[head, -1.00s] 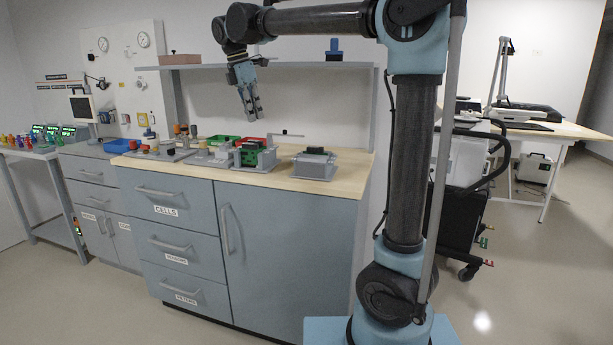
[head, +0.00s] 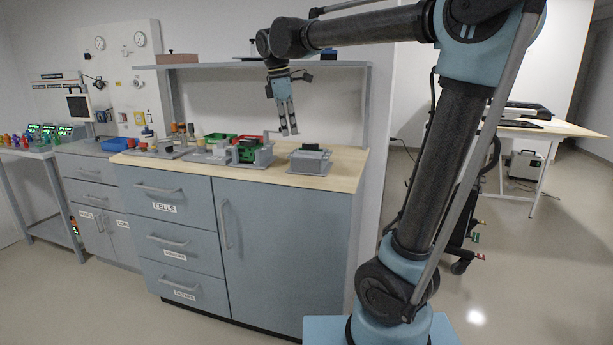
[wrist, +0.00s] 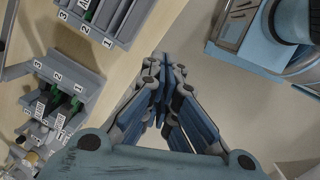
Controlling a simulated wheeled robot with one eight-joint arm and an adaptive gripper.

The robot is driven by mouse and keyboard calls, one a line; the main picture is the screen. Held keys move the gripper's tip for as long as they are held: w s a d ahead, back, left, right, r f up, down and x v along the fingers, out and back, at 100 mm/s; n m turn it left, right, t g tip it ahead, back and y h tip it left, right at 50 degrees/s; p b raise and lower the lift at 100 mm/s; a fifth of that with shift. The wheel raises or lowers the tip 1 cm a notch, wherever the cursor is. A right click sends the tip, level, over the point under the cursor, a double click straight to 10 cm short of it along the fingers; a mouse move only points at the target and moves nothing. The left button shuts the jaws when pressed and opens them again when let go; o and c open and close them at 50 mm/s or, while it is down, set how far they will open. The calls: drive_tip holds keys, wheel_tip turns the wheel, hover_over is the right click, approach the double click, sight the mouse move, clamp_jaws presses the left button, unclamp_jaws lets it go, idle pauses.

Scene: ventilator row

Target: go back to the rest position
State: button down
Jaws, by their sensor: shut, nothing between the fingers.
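My gripper (head: 289,131) hangs pointing down above the wooden top of the grey cabinet, in front of the bare wall below the shelf. It is shut and empty, and its fingers also show closed together in the wrist view (wrist: 163,75). It is just above and left of the grey block-shaped fixture (head: 309,160), with nothing held. My arm reaches across from the right at shelf height.
The cabinet top (head: 335,180) holds a fixture with green parts (head: 252,151), a green tray (head: 217,137) and several small fittings. A grey shelf (head: 340,64) runs behind my gripper. A blue tray (head: 118,145) is at left.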

drive_tip(key=s+d+f+m+y, duration=0.1)
drive_tip(key=s+d+f+m, duration=0.4)
drive_tip(key=d+f, duration=0.3)
drive_tip(key=s+d+f+m, duration=0.5)
drive_tip(key=s+d, duration=0.1)
drive_tip(key=d, duration=0.3)
drive_tip(key=s+d+f+m, duration=0.3)
drive_tip(key=s+f+m, duration=0.1)
drive_tip(key=f, duration=0.4)
drive_tip(key=s+d+f+m+t, duration=0.1)
drive_tip(key=s+d+f+m, duration=0.3)
drive_tip(key=f, duration=0.5)
drive_tip(key=s, duration=0.2)
drive_tip(key=shift+s+m+y, duration=0.3)
drive_tip(key=shift+m, duration=0.1)
drive_tip(key=shift+w+d, duration=0.1)
drive_tip(key=shift+w+f, duration=0.15)
drive_tip(key=shift+w, duration=0.2)
